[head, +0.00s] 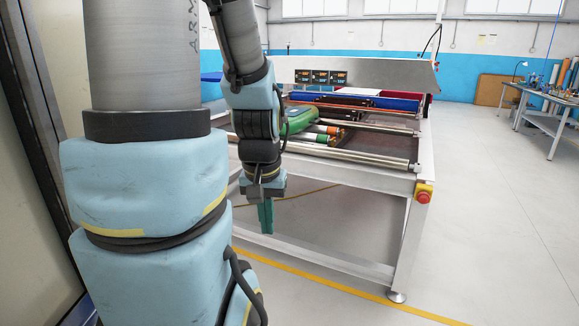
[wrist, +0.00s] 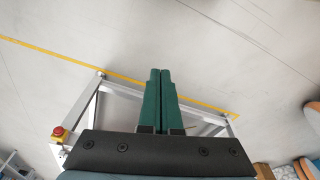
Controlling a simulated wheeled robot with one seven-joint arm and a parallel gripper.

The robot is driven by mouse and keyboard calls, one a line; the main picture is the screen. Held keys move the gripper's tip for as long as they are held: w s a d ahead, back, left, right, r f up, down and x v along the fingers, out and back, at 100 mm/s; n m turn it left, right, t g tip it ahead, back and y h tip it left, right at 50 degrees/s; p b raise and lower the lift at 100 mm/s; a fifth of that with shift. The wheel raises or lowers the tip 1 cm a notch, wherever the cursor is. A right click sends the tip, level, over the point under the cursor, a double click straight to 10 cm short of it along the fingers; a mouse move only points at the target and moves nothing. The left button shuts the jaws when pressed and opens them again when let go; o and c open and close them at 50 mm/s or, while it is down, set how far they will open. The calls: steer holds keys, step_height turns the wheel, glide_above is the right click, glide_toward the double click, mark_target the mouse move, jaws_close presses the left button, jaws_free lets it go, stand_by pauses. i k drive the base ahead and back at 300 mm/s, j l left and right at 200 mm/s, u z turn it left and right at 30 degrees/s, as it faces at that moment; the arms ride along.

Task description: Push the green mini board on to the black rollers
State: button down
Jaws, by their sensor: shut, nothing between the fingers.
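The green mini board (head: 299,119) lies on the machine frame in the head view, partly hidden behind my arm. Black rollers (head: 345,101) show behind it, across the frame near the blue and red bars. My gripper (head: 266,218) points down in front of the near side of the frame, below the level of the board and apart from it. Its two green fingers (wrist: 160,75) are together and empty in the wrist view. The board does not show in the wrist view.
Metal rollers (head: 350,157) cross the near part of the frame. A red emergency button (head: 423,194) sits on the near right corner. A workbench (head: 545,115) stands far right. The floor (head: 490,210) to the right is clear.

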mark_target(298, 124)
steer(key=i+l+u, duration=0.15)
steer(key=i+u, duration=0.3)
steer(key=i, duration=0.2)
steer(key=i+l+u, duration=0.4)
steer(key=i, duration=0.25)
steer(key=i+l+u, duration=0.45)
steer(key=i+l, duration=0.15)
steer(key=i+l+u, duration=0.45)
steer(key=l, duration=0.3)
